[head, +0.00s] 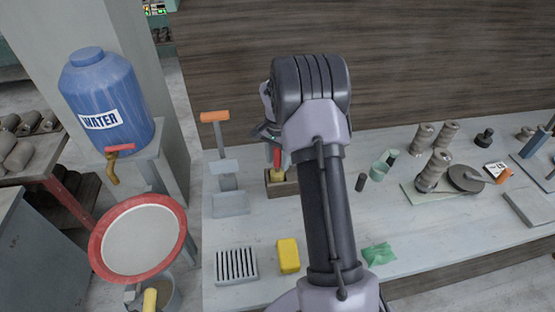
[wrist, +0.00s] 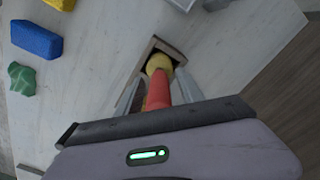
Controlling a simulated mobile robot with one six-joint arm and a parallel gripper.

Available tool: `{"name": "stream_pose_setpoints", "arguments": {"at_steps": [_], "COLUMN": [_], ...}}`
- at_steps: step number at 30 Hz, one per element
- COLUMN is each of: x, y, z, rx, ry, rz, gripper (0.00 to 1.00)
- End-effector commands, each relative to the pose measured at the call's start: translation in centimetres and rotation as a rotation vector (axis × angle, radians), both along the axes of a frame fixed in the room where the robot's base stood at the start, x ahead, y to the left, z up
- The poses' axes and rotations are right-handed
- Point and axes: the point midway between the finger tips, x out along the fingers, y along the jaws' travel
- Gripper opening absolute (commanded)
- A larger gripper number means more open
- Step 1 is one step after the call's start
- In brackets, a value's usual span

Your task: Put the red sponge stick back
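The red sponge stick (head: 277,157) is upright or nearly so, with its yellow sponge end pointing down. In the wrist view the red stick (wrist: 157,92) runs out between the fingers of my gripper (wrist: 159,88), which look closed on it from both sides. The yellow sponge (wrist: 158,63) is at the mouth of a small wooden box (wrist: 147,52). The box (head: 284,189) stands on the table in the head view. My gripper (head: 273,140) is above it, partly hidden by my arm. How deep the sponge sits cannot be told.
A yellow block (head: 288,256), a slotted grey rack (head: 236,265) and a green crumpled piece (head: 379,253) lie nearer. A blue block (wrist: 36,40) shows in the wrist view. Clay cylinders (head: 434,168) stand right.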

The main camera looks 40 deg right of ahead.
Motion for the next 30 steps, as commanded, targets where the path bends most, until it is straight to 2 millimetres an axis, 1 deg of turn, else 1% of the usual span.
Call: {"name": "stream_pose_setpoints", "arguments": {"at_steps": [6,8,11,15,18,21,24,26,27,29,30], "x": [0.0,0.0,0.1,0.1,0.1,0.0,0.0,-0.1,-0.4,-1.5,-2.8], "y": [0.0,0.0,0.0,0.0,0.0,0.0,0.1,1.1,2.6,6.0,8.9], "z": [0.1,0.6,2.5,6.8,9.4,11.3,12.3,13.8,15.6,19.2,21.8], "rx": [0.000,0.000,-0.002,-0.002,-0.001,-0.002,0.000,-0.003,-0.006,-0.012,-0.016], "ry": [0.000,0.000,-0.003,-0.004,-0.003,-0.002,-0.002,-0.018,-0.040,-0.091,-0.133], "rz": [0.000,0.000,-0.001,-0.001,0.000,-0.001,0.002,0.026,0.059,0.138,0.205], "gripper": [0.44,0.44,0.44,0.44,0.44,0.44,0.44,0.44,0.44,0.44,0.44]}}
